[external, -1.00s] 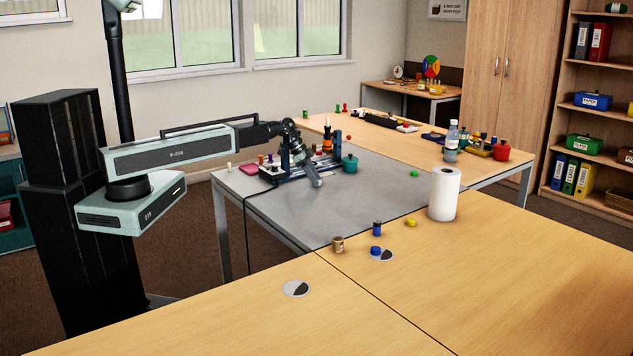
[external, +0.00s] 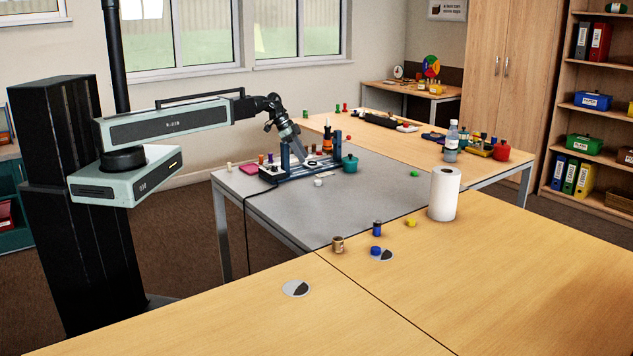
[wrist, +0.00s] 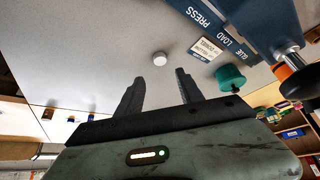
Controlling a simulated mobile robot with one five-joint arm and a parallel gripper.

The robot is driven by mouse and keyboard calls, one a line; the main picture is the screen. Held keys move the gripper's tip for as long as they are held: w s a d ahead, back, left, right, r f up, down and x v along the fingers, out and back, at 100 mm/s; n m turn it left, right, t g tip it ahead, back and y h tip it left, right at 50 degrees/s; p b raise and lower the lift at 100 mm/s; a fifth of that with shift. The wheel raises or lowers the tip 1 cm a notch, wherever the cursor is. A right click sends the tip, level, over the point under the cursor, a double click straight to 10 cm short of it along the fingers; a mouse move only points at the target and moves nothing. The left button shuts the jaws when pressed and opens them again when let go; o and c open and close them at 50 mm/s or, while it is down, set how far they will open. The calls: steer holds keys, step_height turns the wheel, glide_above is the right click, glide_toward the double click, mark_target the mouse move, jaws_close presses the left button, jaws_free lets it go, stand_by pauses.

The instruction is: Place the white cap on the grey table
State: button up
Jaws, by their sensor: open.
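The white cap (external: 318,182) lies on the grey table (external: 360,205), just in front of the blue press rig (external: 318,168). In the wrist view the cap (wrist: 160,58) is a small round white piece on the bare grey surface, beyond my fingertips and apart from them. My gripper (wrist: 159,77) is open, with two dark fingers spread and nothing between them. In the external view my gripper (external: 303,158) is raised above the rig, behind and left of the cap.
A green piece (external: 414,174) lies on the grey table's right side. A paper roll (external: 444,194) stands at the wooden table's edge. The grey table's front is mostly clear.

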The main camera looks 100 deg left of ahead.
steer(key=shift+s+r, duration=0.3)
steer(key=shift+r, duration=0.15)
steer(key=w+d+f+g+h, duration=0.1)
steer(key=w+d, duration=0.2)
steer(key=d, duration=0.5)
steer(key=w+d+f+g, duration=0.1)
steer(key=w+d, duration=0.2)
steer(key=d, duration=0.4)
steer(key=s+d+f+g+y, duration=0.1)
steer(key=d+g, duration=0.3)
steer(key=d, duration=2.8)
steer(key=shift+s, duration=0.4)
